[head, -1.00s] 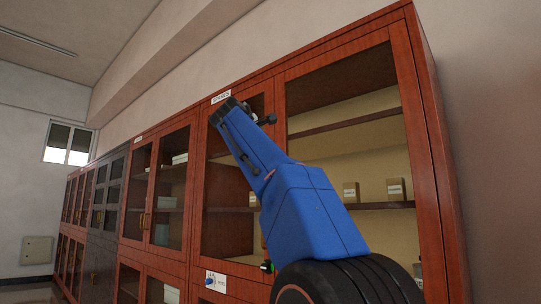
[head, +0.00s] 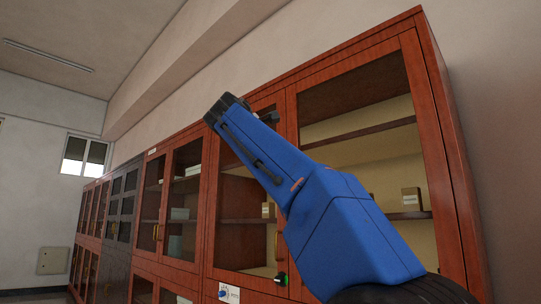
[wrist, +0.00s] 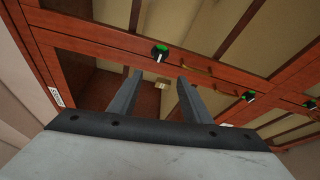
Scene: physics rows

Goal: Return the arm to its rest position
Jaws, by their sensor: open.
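My arm (head: 345,225) is the blue link rising from the lower right of the head view, in front of a red-wood cabinet. Its far end has a dark joint, and the gripper is mostly hidden behind it. In the wrist view my gripper (wrist: 160,75) has two dark fingers set apart, with nothing between them. The fingers point toward the cabinet front (wrist: 215,62), which shows tilted behind them.
A row of red-wood cabinets (head: 462,190) with glass doors stands along the wall. A small box (head: 411,198) sits on a shelf. A dark cabinet (head: 120,215) and a window (head: 85,155) are farther left. Green-marked knobs (wrist: 160,51) show on the cabinet front.

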